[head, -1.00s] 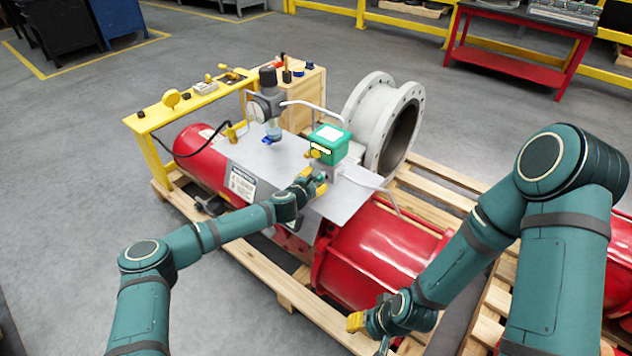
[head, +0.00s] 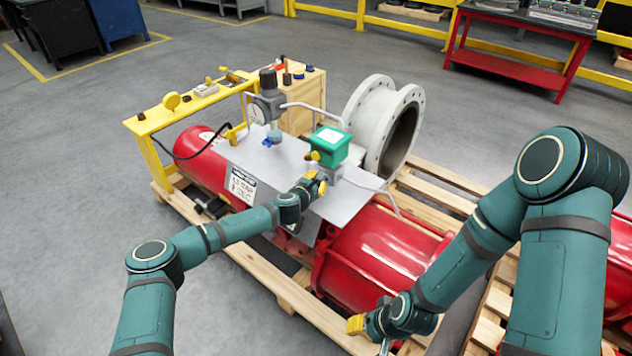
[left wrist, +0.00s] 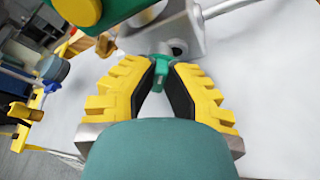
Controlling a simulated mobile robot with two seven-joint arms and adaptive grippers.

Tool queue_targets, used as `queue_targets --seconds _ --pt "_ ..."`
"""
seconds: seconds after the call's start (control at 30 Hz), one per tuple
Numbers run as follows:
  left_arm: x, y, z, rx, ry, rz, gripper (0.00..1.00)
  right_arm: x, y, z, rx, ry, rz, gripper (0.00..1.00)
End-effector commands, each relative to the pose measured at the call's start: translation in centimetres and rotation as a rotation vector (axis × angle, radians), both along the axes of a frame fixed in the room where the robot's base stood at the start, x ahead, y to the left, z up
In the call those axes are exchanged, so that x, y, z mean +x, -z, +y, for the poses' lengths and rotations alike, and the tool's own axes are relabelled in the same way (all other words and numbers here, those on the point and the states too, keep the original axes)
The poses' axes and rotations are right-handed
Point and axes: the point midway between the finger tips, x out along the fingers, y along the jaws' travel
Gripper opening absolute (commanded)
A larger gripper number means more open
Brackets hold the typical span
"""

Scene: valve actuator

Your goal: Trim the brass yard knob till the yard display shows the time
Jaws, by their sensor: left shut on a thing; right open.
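A green box (head: 330,147) with a white top stands on the grey plate of the red actuator. A small brass-yellow knob (head: 314,156) shows at its left front; a brass-coloured piece (left wrist: 106,45) also shows in the left wrist view. I cannot read any display digits. My left gripper (head: 318,184) is just below the box. In the left wrist view its fingertips (left wrist: 160,68) are shut on a small green handle (left wrist: 160,66) beside a grey fitting. My right gripper (head: 368,334) is open and empty, low in front of the red cylinder.
A gauge with a dark regulator (head: 268,100) and bent grey pipes stand behind the plate. A yellow frame (head: 190,100) stands at left, a wooden crate (head: 305,95) and a grey flanged pipe (head: 385,120) behind. The actuator rests on wooden pallets (head: 285,285).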

Motion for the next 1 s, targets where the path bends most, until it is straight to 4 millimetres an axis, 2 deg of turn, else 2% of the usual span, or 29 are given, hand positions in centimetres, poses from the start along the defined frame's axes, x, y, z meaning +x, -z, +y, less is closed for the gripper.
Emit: queue_targets --seconds 0.3,0.67,0.7,0.77,1.0 --pt "-0.09 0.17 -0.22 0.220 -0.001 -0.161 0.00 -0.01 0.00 0.00 0.000 0.000 0.000 0.47" --pt "-0.10 0.18 -0.21 0.244 -0.002 -0.179 0.00 -0.01 0.00 0.00 0.000 0.000 0.000 0.47" --pt "-0.10 0.18 -0.21 0.244 -0.002 -0.179 0.21 -0.01 0.00 0.00 0.000 0.000 0.000 0.47" --pt "-0.11 0.17 -0.21 0.244 -0.002 -0.179 0.42 -0.01 0.00 0.00 0.000 0.000 0.000 0.47" --pt "-0.18 0.34 -0.28 0.242 0.001 -0.176 0.42 0.00 0.01 -0.01 0.000 0.000 0.000 0.47"
